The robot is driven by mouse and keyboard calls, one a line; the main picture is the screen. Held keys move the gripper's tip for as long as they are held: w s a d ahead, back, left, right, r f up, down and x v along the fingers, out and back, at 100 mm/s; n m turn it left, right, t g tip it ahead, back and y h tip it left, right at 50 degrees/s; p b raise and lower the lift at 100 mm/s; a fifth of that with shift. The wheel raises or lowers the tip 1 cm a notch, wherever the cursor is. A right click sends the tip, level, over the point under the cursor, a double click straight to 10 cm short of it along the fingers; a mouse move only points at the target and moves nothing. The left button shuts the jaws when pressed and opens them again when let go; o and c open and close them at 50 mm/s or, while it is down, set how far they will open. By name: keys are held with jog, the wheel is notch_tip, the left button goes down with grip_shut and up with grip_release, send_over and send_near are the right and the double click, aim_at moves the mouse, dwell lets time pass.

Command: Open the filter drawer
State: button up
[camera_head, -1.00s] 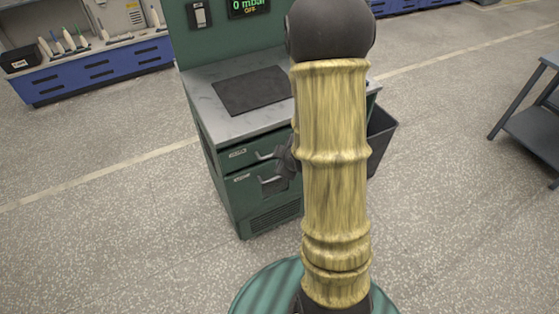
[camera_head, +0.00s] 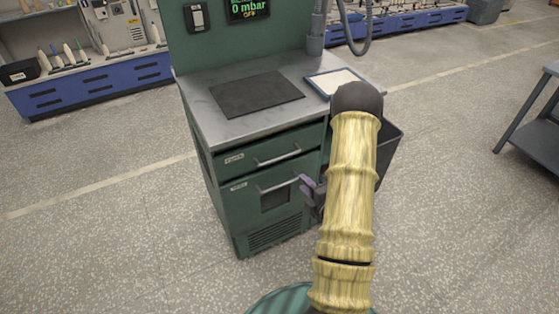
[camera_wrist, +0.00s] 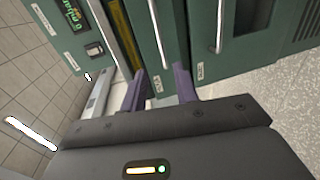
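The green bench cabinet has an upper drawer (camera_head: 262,152) and a lower windowed front (camera_head: 247,199), each with a bar handle. Their small labels are too small to read for certain. The upper drawer looks slightly pulled out; a yellowish inside (camera_wrist: 124,32) shows beside its front in the wrist view. The upper handle (camera_head: 278,156) is free; the lower handle (camera_head: 279,185) is too. My gripper (camera_head: 314,190) is at the cabinet's right front edge. In the wrist view my gripper (camera_wrist: 160,88) has its purple fingers apart, with nothing seen held between them.
A dark mat (camera_head: 256,93) and a blue-rimmed tray (camera_head: 333,82) lie on the grey worktop. A dark bin (camera_head: 391,145) hangs at the cabinet's right side, behind my arm. A grey table (camera_head: 540,130) stands far right. The floor left of the cabinet is clear.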

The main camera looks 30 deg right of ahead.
aim_at(279, 159)
jog(key=w+f+b, duration=0.1)
jog(key=w+b, duration=0.1)
jog(key=w, duration=0.3)
jog(key=w+f+b, duration=0.1)
jog(key=w+b, duration=0.1)
jog(key=w, duration=0.4)
jog(key=w+f+b, duration=0.1)
jog(key=w+b, duration=0.1)
jog(key=w, duration=0.4)
jog(key=shift+a+f, duration=0.2)
jog(key=shift+a, duration=0.1)
grip_shut()
